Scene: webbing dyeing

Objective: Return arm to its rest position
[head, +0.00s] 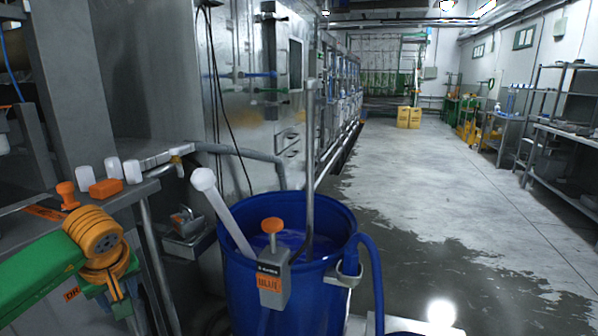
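Neither of my grippers can be made out in the head view. At the lower left, a green beam (38,283) comes in from the picture's left edge. It ends at an orange ribbed wheel (95,235) with a grey face. I see no gripper fingers there. A blue barrel (262,300) stands in front at the centre with blue liquid inside. A white rod (222,212) leans in it and a grey metal pipe (309,170) stands upright in it.
A grey bench (150,187) stands left, steel machines (255,90) behind. The floor at right (440,180) is clear, partly wet.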

